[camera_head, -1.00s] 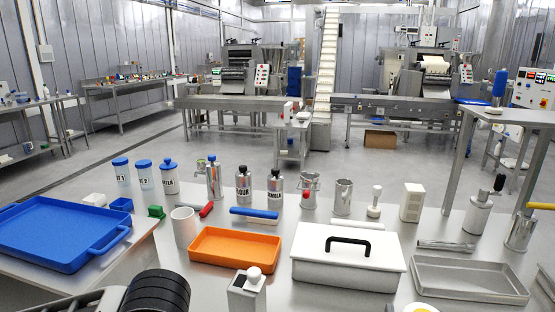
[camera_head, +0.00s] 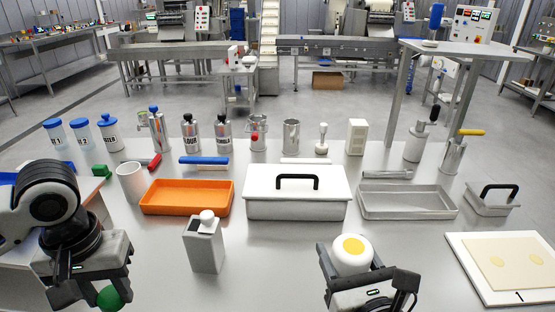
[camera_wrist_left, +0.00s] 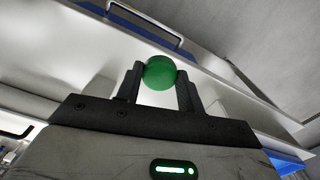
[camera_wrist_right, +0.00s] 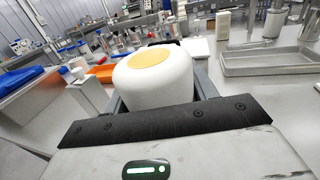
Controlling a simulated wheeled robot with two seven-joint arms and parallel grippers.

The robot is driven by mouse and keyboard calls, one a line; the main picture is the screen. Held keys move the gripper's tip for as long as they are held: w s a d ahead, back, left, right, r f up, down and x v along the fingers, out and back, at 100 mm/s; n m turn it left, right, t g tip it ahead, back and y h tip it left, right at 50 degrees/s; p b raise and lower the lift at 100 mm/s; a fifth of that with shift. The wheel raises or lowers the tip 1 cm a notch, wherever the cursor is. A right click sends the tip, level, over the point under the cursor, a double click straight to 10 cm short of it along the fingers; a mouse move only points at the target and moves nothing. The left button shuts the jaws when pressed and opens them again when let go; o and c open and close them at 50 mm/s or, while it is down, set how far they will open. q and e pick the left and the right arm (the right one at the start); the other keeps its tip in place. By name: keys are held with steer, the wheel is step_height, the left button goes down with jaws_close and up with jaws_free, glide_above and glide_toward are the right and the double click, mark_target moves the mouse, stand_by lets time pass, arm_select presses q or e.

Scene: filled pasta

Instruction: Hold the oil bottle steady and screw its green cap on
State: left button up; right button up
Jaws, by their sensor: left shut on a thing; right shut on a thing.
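The oil bottle (camera_head: 350,262) is white and rounded with a yellow round top. My right gripper (camera_head: 358,282) is shut on it at the front of the table, and it stands about upright. In the right wrist view the bottle (camera_wrist_right: 155,82) sits between the fingers; its lower part is hidden. The green cap (camera_head: 110,297) is in my left gripper (camera_head: 100,288) at the lower left, well apart from the bottle. In the left wrist view the round cap (camera_wrist_left: 160,73) is pinched between both fingertips.
A grey box-shaped container with a white knob (camera_head: 204,245) stands between the two grippers. Behind are an orange tray (camera_head: 187,210), a white box with black handle (camera_head: 296,208) and a metal tray (camera_head: 408,213). A white board (camera_head: 470,272) lies at right.

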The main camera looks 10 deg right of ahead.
steer(key=shift+r, duration=0.1)
steer(key=w+a+n+g+y, duration=0.1)
steer(key=a+n+g+y, duration=0.3)
steer(key=a+n+y, duration=0.4)
steer(key=shift+a+r+y, duration=0.4)
steer(key=shift+a+y, duration=1.4)
steer(key=shift+a, duration=1.2)
arm_select(q)
steer(key=d+r+m, duration=0.4)
steer(key=d+r, duration=0.4)
steer(key=d, duration=0.4)
steer(key=d+r+m, duration=0.4)
steer(key=d+r, duration=0.3)
steer(key=d, duration=0.6)
steer(key=shift+s+r, duration=0.25)
steer(key=shift+r, duration=0.1)
steer(key=shift+f, duration=2)
